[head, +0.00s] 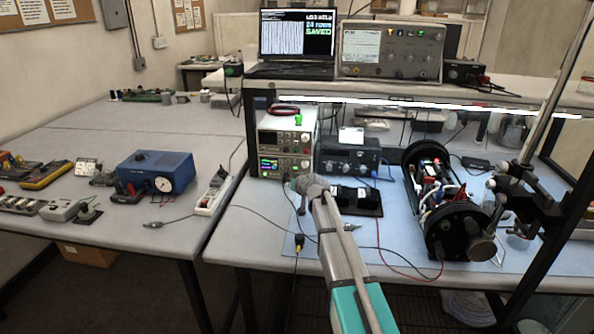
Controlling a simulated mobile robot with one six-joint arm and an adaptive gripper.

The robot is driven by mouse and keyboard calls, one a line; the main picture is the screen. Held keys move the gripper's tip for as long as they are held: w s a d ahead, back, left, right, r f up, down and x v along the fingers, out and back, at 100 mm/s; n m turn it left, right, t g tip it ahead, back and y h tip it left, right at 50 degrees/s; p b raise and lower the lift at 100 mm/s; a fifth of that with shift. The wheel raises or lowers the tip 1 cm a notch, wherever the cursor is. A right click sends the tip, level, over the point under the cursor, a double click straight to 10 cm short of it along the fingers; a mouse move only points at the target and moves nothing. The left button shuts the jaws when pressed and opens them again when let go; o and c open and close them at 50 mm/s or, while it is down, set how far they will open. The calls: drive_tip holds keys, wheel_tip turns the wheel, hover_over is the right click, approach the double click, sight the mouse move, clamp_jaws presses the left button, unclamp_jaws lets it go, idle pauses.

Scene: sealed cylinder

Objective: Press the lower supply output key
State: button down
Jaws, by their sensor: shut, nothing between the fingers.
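Two beige supplies are stacked on the blue-matted bench under the shelf. The lower supply (283,165) has a lit coloured display at the left of its front panel. The upper supply (284,140) sits directly on it, with a small green thing on top. My gripper (293,181) is shut and empty, in front of the lower right of the lower supply's panel. I cannot tell whether it touches the panel. The output key is too small to make out and may be hidden by my gripper.
A dark instrument (347,156) stands right of the supplies, with a black tray (366,203) in front. The open cylinder (447,205) with wiring lies further right, beside a metal stand. Cables cross the mat. A power strip (213,193) lies left.

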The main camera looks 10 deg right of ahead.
drive_tip(key=shift+d, duration=0.15)
approach(291, 170)
drive_tip(key=shift+s+a+f+x, duration=0.1)
drive_tip(key=shift+f+x, duration=0.05)
drive_tip(key=shift+x, duration=0.7)
drive_tip(key=shift+s+a+f+x, duration=0.1)
drive_tip(key=shift+x, duration=0.8)
drive_tip(key=shift+s+a+f+x, duration=0.1)
drive_tip(key=shift+s+f+x, duration=0.05)
drive_tip(key=shift+x, duration=0.7)
drive_tip(key=shift+w, duration=0.15)
drive_tip(key=shift+w+d, duration=0.1)
drive_tip(key=shift+w, duration=0.15)
drive_tip(key=shift+w+d, duration=0.15)
drive_tip(key=shift+w, duration=0.25)
idle(0.6)
drive_tip(key=shift+s, duration=0.1)
idle(0.3)
drive_tip(key=shift+s+a, duration=0.25)
drive_tip(key=shift+s, duration=0.45)
drive_tip(key=shift+s+a, duration=0.25)
drive_tip(key=shift+s, duration=0.55)
drive_tip(key=shift+s+a, duration=0.25)
drive_tip(key=shift+s, duration=0.55)
drive_tip(key=shift+s+a, duration=0.2)
drive_tip(key=shift+s, duration=0.6)
